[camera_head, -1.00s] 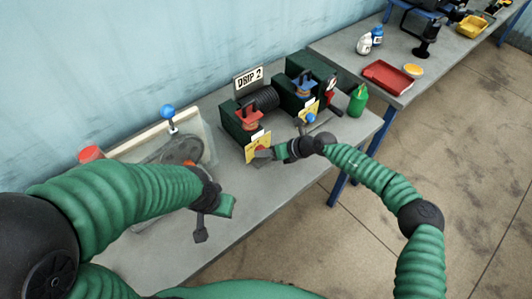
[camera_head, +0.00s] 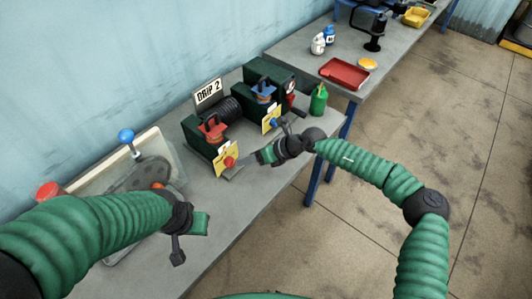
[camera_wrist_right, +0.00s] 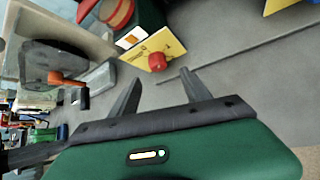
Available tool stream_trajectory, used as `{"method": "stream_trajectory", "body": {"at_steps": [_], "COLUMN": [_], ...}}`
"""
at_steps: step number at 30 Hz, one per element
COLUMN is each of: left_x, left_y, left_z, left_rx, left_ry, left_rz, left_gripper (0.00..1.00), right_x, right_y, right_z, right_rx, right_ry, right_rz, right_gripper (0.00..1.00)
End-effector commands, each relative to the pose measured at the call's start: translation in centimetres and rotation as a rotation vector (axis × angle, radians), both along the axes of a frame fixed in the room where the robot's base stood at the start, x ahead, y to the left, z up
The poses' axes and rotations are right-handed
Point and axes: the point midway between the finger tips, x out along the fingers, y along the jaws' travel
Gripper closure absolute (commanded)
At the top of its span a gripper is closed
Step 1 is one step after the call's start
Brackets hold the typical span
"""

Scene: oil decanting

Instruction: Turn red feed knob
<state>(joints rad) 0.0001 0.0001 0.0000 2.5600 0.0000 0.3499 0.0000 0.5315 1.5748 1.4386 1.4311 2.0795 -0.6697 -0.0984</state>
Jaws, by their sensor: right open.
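The red feed knob (camera_head: 229,162) sits on a yellow plate (camera_head: 220,166) at the front of the nearer dark green unit. In the right wrist view the knob (camera_wrist_right: 157,61) lies just beyond the fingertips, roughly between their lines, with no finger visibly touching it. My right gripper (camera_head: 241,163) is open and empty, close to the right of the knob in the head view. Its two spread fingers (camera_wrist_right: 161,77) show in the wrist view. My left gripper (camera_head: 187,240) hangs over the table's front edge, away from the knob; its finger opening is unclear.
A second unit with a blue knob (camera_head: 273,124) stands behind, with a green can (camera_head: 318,99) beside it. The DRIP 2 sign (camera_head: 208,92) is at the wall. A clear-sided machine (camera_head: 150,165) stands left. The table (camera_head: 232,205) is bare in front of the units.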

Motion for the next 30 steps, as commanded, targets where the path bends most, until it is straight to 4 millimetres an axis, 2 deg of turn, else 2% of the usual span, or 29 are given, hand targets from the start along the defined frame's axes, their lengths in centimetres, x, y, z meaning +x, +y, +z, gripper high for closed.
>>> {"method": "stream_trajectory", "body": {"at_steps": [3, 9, 13, 20, 23, 26, 29, 30], "left_x": [0.0, 0.0, 0.0, 0.0, 0.0, 0.0, 0.0, 0.0], "left_y": [0.0, 0.0, 0.0, 0.0, 0.0, 0.0, 0.0, 0.0], "left_z": [-0.2, -0.3, -0.3, -0.3, -0.3, -0.3, -0.3, -0.3], "left_rx": [0.000, 0.000, 0.000, 0.000, 0.000, 0.000, 0.000, 0.000], "left_ry": [0.000, 0.000, 0.000, 0.000, 0.000, 0.000, 0.000, 0.000], "left_rz": [0.000, 0.000, 0.000, 0.000, 0.000, 0.000, 0.000, 0.000], "left_gripper": [1.00, 1.00, 1.00, 1.00, 1.00, 1.00, 1.00, 1.00], "right_x": [-0.6, -1.5, -1.7, -1.8, -1.9, -2.4, -3.1, -3.6], "right_y": [-2.8, -5.9, -6.7, -6.8, -6.6, -5.8, -5.3, -5.4], "right_z": [2.3, 5.0, 5.7, 5.8, 5.6, 3.6, 0.7, -0.1], "right_rx": [0.001, 0.001, 0.000, 0.000, -0.018, -0.166, -0.443, -0.555], "right_ry": [-0.001, 0.001, 0.002, 0.002, -0.012, -0.134, -0.415, -0.551], "right_rz": [-0.004, -0.002, -0.001, 0.000, 0.009, 0.079, 0.269, 0.383], "right_gripper": [0.44, 0.44, 0.44, 0.44, 0.55, 0.57, 0.57, 0.57]}}
